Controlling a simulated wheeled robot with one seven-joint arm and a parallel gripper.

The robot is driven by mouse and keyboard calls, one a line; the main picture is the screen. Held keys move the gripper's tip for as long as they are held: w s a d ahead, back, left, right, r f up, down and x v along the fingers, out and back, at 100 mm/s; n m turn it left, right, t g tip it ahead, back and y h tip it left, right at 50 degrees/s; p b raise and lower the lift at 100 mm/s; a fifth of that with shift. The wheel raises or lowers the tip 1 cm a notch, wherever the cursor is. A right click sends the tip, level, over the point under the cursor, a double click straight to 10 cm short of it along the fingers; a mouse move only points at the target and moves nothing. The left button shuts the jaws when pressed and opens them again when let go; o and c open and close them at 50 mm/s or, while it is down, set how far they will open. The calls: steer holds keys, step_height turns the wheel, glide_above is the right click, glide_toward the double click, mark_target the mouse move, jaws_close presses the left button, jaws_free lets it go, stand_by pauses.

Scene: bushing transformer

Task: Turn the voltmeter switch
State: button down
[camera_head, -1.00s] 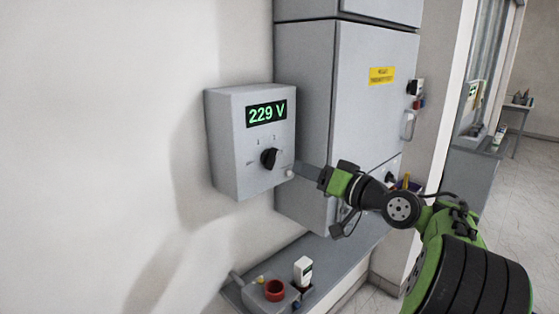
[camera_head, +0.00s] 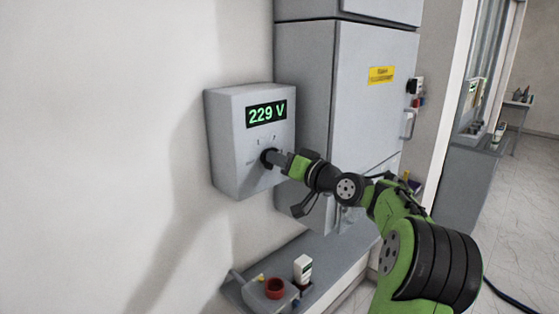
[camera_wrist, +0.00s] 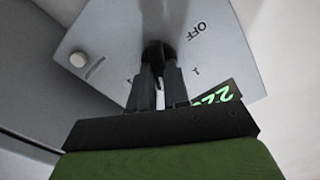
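The voltmeter (camera_head: 235,145) is a grey box on the wall with a green display reading 229 V. Its black rotary switch (camera_head: 266,156) is on the front face below the display, now largely covered by my gripper (camera_head: 278,159) in the head view. In the wrist view, the two dark fingers (camera_wrist: 158,72) reach to the black switch (camera_wrist: 156,48), with a narrow gap between them. The fingertips are at the switch; whether they press on it is not clear. An OFF mark shows beside the switch, and the display is partly hidden by my gripper.
A tall grey cabinet (camera_head: 365,105) with a yellow label stands just right of the voltmeter. A round light button (camera_wrist: 78,60) is near the box's corner. Below, a grey shelf (camera_head: 335,264) holds a red cup-like part (camera_head: 274,288) and a small white device (camera_head: 303,268).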

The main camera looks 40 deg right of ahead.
steer(key=shift+m, duration=0.3)
steer(key=shift+d+f+m+p, duration=0.1)
steer(key=shift+m+p, duration=2.55)
steer(key=shift+m, duration=0.15)
steer(key=shift+d+f+m+p, duration=0.1)
steer(key=shift+m+p, duration=2.55)
steer(key=shift+m, duration=0.45)
steer(key=c, duration=1.1)
jaws_free()
steer(key=shift+s, duration=0.1)
